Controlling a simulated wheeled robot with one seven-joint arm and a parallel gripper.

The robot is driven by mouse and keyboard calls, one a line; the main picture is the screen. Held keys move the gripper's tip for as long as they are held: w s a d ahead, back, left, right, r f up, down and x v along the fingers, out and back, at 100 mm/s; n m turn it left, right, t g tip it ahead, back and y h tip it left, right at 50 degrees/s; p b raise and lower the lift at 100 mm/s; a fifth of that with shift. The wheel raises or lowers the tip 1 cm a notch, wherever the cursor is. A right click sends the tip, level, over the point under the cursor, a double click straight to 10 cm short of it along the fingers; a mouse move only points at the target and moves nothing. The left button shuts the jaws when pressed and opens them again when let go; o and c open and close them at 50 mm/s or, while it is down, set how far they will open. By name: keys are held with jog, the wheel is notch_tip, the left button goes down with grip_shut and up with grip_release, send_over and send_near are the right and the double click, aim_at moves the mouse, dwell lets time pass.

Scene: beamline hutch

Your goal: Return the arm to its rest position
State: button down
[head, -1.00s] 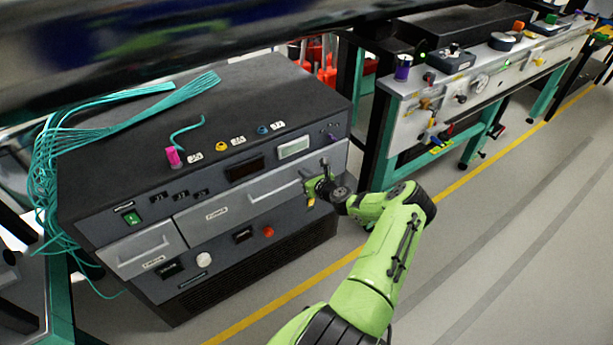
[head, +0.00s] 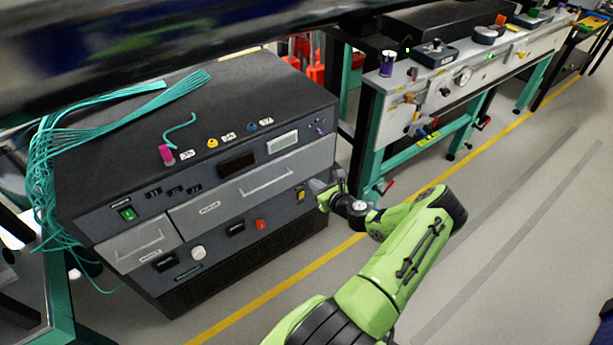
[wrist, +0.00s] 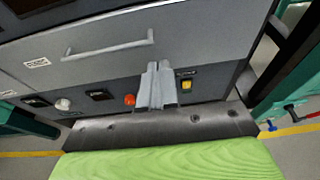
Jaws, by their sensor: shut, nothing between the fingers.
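My green arm (head: 405,260) reaches up from the bottom of the head view and bends left toward the cabinet. My gripper (head: 316,188) is in front of the right end of the dark cabinet's front panel. In the wrist view my gripper (wrist: 157,68) is shut, with its grey fingers together and nothing between them. The fingers point at the panel between a red knob (wrist: 129,100) and a yellow switch (wrist: 186,85). I cannot tell the exact gap to the panel.
The dark cabinet (head: 130,190) has two grey drawers, which look closed; the larger drawer (head: 240,195) has a long handle. Teal cables (head: 45,185) hang at its left. A teal-legged bench (head: 385,115) stands behind at right. The floor right of my arm (head: 530,230) is clear.

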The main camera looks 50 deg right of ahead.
jog(key=shift+s+a+r, duration=0.15)
jog(key=shift+s+a, duration=0.05)
jog(key=shift+s, duration=0.35)
